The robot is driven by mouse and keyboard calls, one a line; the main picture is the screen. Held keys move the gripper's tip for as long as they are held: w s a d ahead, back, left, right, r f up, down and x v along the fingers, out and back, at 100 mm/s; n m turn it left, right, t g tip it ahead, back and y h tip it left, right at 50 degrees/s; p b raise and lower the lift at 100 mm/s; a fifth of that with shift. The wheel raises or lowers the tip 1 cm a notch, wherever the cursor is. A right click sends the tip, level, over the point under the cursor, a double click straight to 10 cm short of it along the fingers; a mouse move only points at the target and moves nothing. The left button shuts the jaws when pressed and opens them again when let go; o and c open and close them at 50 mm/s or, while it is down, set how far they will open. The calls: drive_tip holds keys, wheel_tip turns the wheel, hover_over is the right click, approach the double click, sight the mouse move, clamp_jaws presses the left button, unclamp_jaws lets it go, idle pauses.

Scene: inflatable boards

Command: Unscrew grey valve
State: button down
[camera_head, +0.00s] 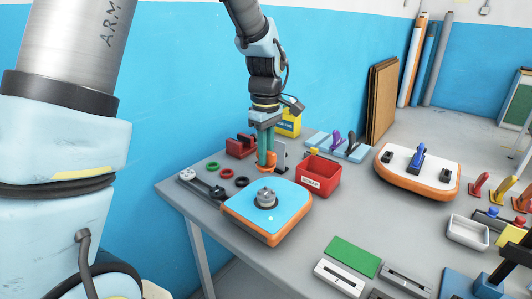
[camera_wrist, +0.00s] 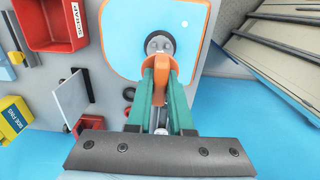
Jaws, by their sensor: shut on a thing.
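The grey valve (camera_head: 265,198) sits upright in the middle of a light-blue inflatable board (camera_head: 238,203) with an orange rim, on the grey table. In the wrist view the valve (camera_wrist: 160,42) is partly hidden behind an orange tool. My gripper (camera_head: 266,160), with teal fingers, points down near the board's far edge. It is shut on the orange tool (camera_head: 267,168), which also shows between the fingers (camera_wrist: 160,72) in the wrist view. In the head view the tool appears apart from the valve, above and behind it.
A red scrap bin (camera_head: 319,178) stands close to the board's right. Black and green rings (camera_head: 212,166) lie at its left. A white board with a blue handle (camera_head: 417,160) lies farther right. A white tray (camera_head: 467,232) and a green block (camera_head: 352,256) lie nearer the front.

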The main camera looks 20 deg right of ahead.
drive_tip(key=b, duration=0.4)
hover_over(266, 193)
drive_tip(key=shift+s+f, duration=0.1)
drive_tip(key=shift+f, duration=2.8)
drive_tip(key=shift+p, duration=0.7)
drive_tip(key=shift+f+b, duration=0.65)
drive_tip(key=shift+f, duration=0.35)
drive_tip(key=c, duration=0.7)
unclamp_jaws()
drive_tip(key=shift+c, duration=0.2)
wheel_tip(266, 193, up, 11)
drive_tip(key=shift+f+b, duration=0.1)
drive_tip(key=shift+b, duration=1.05)
